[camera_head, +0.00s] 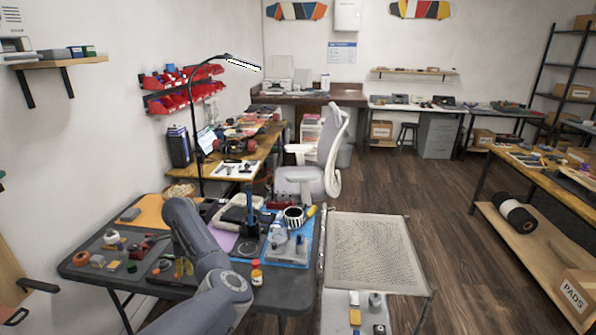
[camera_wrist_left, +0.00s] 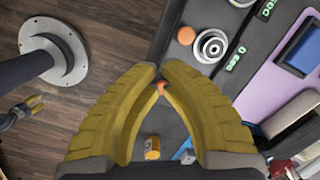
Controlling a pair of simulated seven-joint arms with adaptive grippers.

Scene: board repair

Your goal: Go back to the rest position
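My left arm reaches over the near table (camera_head: 265,292) in the head view. A small yellow-and-dark gripper, likely my right one (camera_wrist_left: 22,112), shows at the left of the wrist view. It is too small to judge, and the head view does not show it.
The near table holds a grey mat with small parts (camera_head: 105,262), a blue mat (camera_head: 290,250) and an orange-capped bottle (camera_head: 256,272). A perforated platform (camera_head: 372,252) stands to the right. A lamp (camera_head: 192,130) rises behind the table. Wooden floor (camera_head: 460,240) is open at the right.

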